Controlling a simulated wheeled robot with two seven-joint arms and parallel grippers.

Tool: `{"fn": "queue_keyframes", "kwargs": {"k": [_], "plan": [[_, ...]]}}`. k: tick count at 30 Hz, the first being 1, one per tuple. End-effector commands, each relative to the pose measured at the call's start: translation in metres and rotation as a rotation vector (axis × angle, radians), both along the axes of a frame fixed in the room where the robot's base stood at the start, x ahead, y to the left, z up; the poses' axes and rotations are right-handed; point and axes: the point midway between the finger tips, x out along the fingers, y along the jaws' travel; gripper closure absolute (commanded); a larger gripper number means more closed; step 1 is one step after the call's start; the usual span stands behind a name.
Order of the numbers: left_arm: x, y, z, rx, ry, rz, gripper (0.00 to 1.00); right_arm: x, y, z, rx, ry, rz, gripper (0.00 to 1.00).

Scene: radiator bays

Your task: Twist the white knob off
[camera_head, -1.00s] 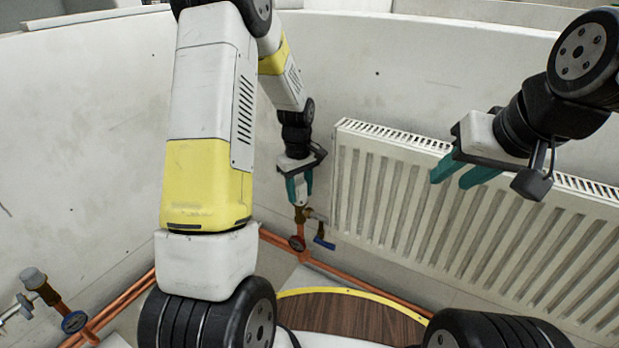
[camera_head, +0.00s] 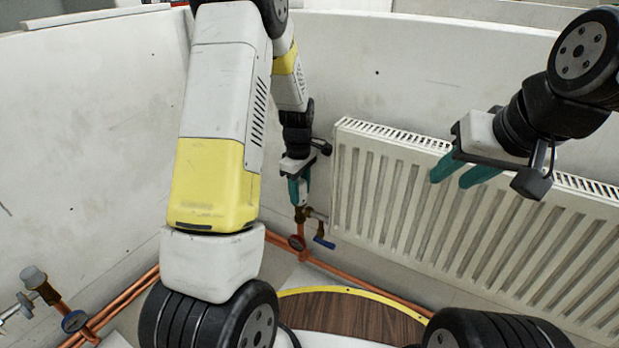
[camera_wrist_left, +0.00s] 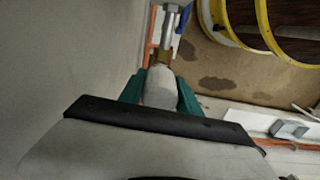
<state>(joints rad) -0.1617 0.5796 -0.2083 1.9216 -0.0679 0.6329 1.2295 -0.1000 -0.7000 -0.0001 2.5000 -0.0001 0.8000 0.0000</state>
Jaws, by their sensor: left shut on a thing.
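My left gripper (camera_head: 299,199) points down and is shut on a white knob on top of the brass valve (camera_head: 300,213) beside the radiator. In the left wrist view the pale knob (camera_wrist_left: 158,88) sits between the teal fingers, with the brass fitting (camera_wrist_left: 161,58) just beyond it. In the head view the fingers mostly hide the knob. My right gripper (camera_head: 450,178) is open and empty in front of the radiator's upper edge.
The white radiator (camera_head: 400,210) stands right of the valve, which has a blue lever (camera_head: 324,242) and a gauge (camera_head: 296,243). Copper pipes (camera_head: 125,298) run low along the wall. Another pale-capped valve (camera_head: 33,277) with a gauge (camera_head: 74,321) stands at far left.

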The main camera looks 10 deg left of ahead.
Motion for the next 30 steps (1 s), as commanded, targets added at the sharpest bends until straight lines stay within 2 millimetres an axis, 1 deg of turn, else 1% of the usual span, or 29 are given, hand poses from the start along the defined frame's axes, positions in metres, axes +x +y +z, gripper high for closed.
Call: {"fn": "queue_keyframes", "kwargs": {"k": [1,4,14,24,30], "plan": [[0.000,-0.001,-0.001,0.001,0.001,0.042,1.00,0.000,0.000,0.000,0.000,0.000,0.000,0.64],[0.000,-0.001,-0.001,-0.001,0.000,0.088,1.00,0.000,0.000,0.000,0.000,0.000,0.000,0.64],[0.000,-0.001,0.001,-0.001,-0.001,0.085,1.00,0.000,0.000,0.000,0.000,0.000,0.000,0.64],[0.001,-0.001,0.010,-0.001,-0.001,0.082,1.00,0.000,0.000,0.000,0.000,0.000,0.000,0.64],[0.001,-0.001,0.012,-0.001,-0.001,0.082,1.00,0.000,0.000,0.000,0.000,0.000,0.000,0.64]]}}
